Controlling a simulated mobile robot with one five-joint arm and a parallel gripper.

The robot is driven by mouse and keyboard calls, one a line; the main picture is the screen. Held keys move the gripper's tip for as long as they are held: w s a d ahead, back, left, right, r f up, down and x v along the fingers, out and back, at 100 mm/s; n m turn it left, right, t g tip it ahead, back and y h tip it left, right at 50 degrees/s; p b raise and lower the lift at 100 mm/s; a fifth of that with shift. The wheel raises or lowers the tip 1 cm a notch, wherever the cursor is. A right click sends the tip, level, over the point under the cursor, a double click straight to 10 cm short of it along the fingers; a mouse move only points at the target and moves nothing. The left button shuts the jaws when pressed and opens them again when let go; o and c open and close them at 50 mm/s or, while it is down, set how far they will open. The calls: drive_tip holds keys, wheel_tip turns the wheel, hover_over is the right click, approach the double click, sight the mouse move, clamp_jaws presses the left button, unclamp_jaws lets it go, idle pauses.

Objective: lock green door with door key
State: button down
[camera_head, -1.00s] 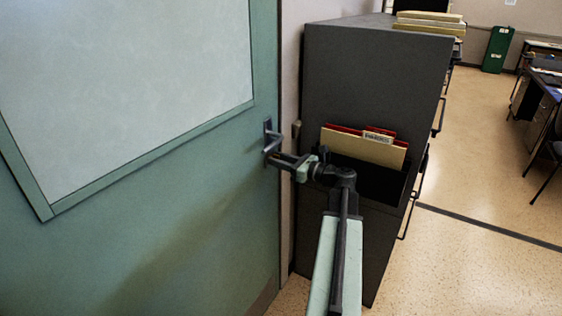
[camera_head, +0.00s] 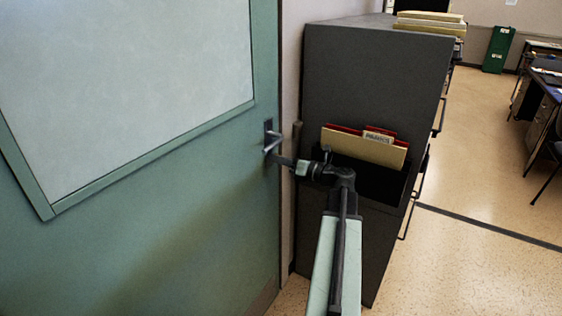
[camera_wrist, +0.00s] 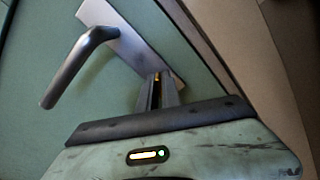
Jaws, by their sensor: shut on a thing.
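The green door (camera_head: 190,190) fills the left of the head view and stands in line with its frame, seemingly closed. Its metal lever handle (camera_head: 272,143) sits on a plate at the right edge. The lever (camera_wrist: 75,68) and plate (camera_wrist: 128,42) show large in the wrist view. My gripper (camera_head: 279,161) is at the plate's lower end, just below the lever. In the wrist view its jaws (camera_wrist: 157,88) are shut on a thin brassy sliver, seemingly the door key (camera_wrist: 157,76). Most of the key and the keyhole are hidden by the jaws.
A dark filing cabinet (camera_head: 370,80) stands close to the right of the door, with a folder holder (camera_head: 365,148) on its side, beside my arm. Desks (camera_head: 538,105) and a chair stand far right. The floor (camera_head: 470,170) between is clear.

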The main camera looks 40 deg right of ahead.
drive_tip(key=m, duration=0.6)
drive_tip(key=shift+m, duration=0.3)
drive_tip(key=c, duration=1.5)
unclamp_jaws()
drive_tip(key=v, duration=0.9)
